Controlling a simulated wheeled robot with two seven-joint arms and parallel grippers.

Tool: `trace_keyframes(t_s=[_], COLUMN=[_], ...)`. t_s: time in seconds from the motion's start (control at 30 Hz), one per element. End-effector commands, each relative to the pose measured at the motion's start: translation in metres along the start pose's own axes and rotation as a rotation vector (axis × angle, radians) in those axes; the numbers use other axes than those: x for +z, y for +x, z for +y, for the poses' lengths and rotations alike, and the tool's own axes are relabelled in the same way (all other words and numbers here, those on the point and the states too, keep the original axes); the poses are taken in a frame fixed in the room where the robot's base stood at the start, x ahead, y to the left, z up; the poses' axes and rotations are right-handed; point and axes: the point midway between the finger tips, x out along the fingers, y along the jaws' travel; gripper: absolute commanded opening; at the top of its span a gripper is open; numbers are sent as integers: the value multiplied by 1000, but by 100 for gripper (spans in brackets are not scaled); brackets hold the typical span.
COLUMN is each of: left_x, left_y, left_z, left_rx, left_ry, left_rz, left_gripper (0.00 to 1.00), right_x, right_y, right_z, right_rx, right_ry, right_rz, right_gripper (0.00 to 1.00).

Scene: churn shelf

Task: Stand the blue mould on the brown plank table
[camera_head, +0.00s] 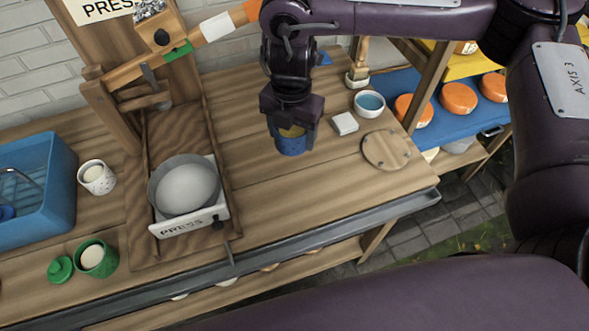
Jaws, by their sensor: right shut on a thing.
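The blue mould (291,146) is a small blue cup with something yellowish in its top. My right gripper (291,128) points down and is shut on it, with a finger on each side. The mould looks upright, on or just above the brown plank table (280,205); I cannot tell whether its base touches the planks. My left gripper is not in view.
A round wooden board (386,149), a white block (344,123) and a white bowl (369,103) are to the right. The press (190,222) with a grey pan, a green mould (96,258) and a blue tub (38,190) are left. Table is clear in front.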

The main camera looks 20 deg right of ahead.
Motion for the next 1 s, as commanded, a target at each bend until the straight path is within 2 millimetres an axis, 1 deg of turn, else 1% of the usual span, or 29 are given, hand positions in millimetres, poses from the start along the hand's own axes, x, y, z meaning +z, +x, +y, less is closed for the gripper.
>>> trace_keyframes(t_s=[0.03,0.17,0.3,0.4,0.5,0.57,0.7,0.8,0.87,1.0], left_x=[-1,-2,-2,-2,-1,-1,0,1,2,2], left_y=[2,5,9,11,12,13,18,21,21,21], left_z=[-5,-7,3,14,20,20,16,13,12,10], left_rx=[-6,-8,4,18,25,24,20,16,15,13], left_ry=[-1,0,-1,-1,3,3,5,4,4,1], left_rz=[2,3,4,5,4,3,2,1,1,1], left_gripper=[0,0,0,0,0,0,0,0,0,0], right_x=[-1,-1,-1,-1,0,0,-1,-1,0,0], right_y=[17,51,85,100,108,111,132,144,147,147], right_z=[-1,-1,-1,0,0,0,0,0,0,0], right_rx=[-4,-4,-3,-2,1,1,-2,-1,0,2], right_ry=[2,2,3,1,1,0,2,2,2,0], right_rz=[7,7,6,5,2,1,4,3,2,0], right_gripper=[44,44,44,44,44,44,44,44,44,44])
